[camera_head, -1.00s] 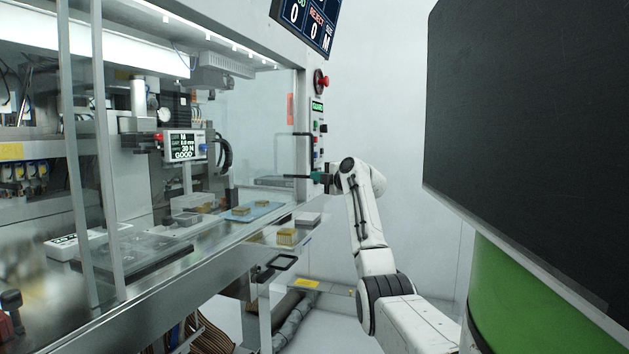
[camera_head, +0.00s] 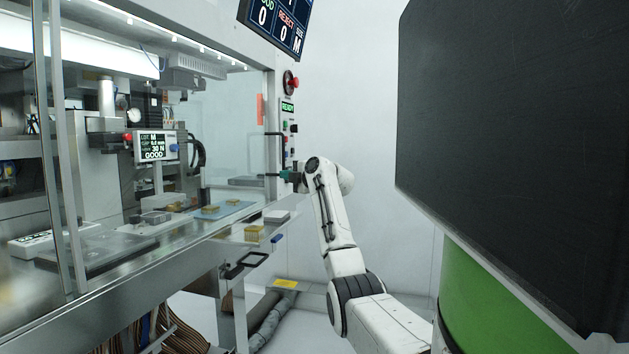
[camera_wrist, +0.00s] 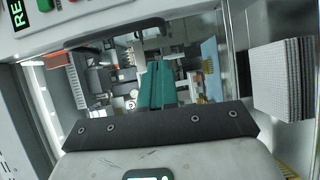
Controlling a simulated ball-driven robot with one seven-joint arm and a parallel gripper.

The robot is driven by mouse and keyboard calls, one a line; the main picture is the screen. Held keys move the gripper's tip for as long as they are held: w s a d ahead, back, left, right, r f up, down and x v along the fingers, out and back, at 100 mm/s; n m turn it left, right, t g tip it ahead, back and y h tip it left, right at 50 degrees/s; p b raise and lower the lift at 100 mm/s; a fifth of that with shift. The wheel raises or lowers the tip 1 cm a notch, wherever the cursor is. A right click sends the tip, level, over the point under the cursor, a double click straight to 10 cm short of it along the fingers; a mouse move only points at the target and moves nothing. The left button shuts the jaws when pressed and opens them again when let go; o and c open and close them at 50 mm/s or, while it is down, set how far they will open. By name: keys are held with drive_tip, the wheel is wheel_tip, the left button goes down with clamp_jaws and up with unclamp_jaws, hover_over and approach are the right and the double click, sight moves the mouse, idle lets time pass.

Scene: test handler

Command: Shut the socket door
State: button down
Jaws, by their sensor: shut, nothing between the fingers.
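The socket door appears to be the clear pane (camera_head: 232,112) on the machine's front, though its edges are hard to make out. A black upright handle (camera_head: 281,150) stands at its right end, close to the control panel; a dark bar (camera_wrist: 115,34) crosses the top of the wrist view. My gripper (camera_head: 268,175) is just below the handle, its teal fingers pointing left. In the wrist view the teal fingers (camera_wrist: 158,78) lie together and empty. I cannot tell whether they touch the door. The panel's green display (camera_head: 288,107) reads READY.
A tester display (camera_head: 155,146) reads GOOD inside the machine, near a blue mat (camera_head: 222,210). A lower black handle (camera_head: 246,264) juts out below the deck. A large dark screen (camera_head: 490,110) fills the right. Floor between is partly open.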

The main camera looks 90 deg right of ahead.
drive_tip(key=b+v, duration=0.1)
drive_tip(key=v, duration=0.8)
drive_tip(key=shift+s, duration=0.15)
